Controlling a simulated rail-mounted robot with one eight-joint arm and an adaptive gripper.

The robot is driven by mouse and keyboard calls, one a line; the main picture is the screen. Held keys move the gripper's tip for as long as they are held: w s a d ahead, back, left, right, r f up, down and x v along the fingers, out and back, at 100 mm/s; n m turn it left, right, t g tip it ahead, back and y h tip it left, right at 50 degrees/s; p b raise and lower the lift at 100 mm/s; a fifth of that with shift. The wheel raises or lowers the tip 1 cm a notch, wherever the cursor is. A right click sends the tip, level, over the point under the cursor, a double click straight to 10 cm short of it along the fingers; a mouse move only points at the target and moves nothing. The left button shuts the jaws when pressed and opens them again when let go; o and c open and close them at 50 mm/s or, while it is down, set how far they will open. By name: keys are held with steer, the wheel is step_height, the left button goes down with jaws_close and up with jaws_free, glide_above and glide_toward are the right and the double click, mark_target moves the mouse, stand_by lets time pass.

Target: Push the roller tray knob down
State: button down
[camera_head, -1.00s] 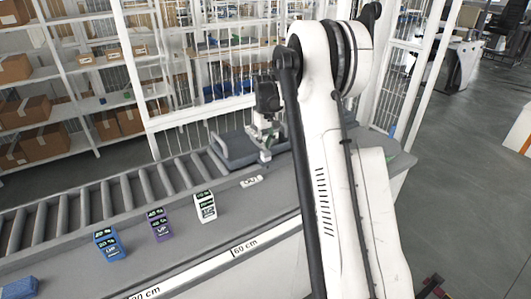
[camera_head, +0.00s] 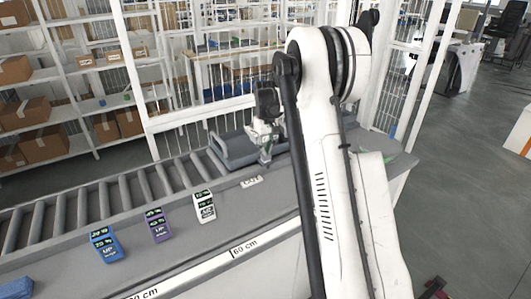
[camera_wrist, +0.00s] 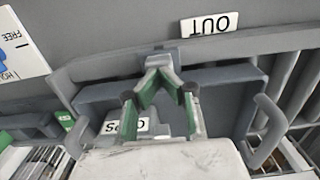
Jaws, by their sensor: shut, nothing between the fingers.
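My gripper (camera_head: 266,160) is over the grey roller tray (camera_head: 232,152) at the far right end of the roller line. In the wrist view my gripper (camera_wrist: 158,66) has its green-padded fingers closed to a point, with nothing between them. The grey-blue tray (camera_wrist: 232,106) lies below, with a curved handle on each side. A small grey block (camera_wrist: 158,58) shows right at the fingertips. I cannot tell whether it is the knob or whether the fingers touch it. A white label inside the tray is partly hidden by the left finger.
An OUT label (camera_wrist: 210,25) lies on the counter by the tray. A FREE/HOLD sign (camera_wrist: 17,50) with a blue part is at the wrist view's left. Blue, purple and white display blocks (camera_head: 105,245) stand along the counter. Rollers (camera_head: 90,205) run left; a white fence stands behind.

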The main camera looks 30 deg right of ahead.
stand_by(0.3)
step_height(320, 180, up, 9)
steer(key=p, duration=0.3)
stand_by(0.7)
steer(key=shift+f, duration=0.1)
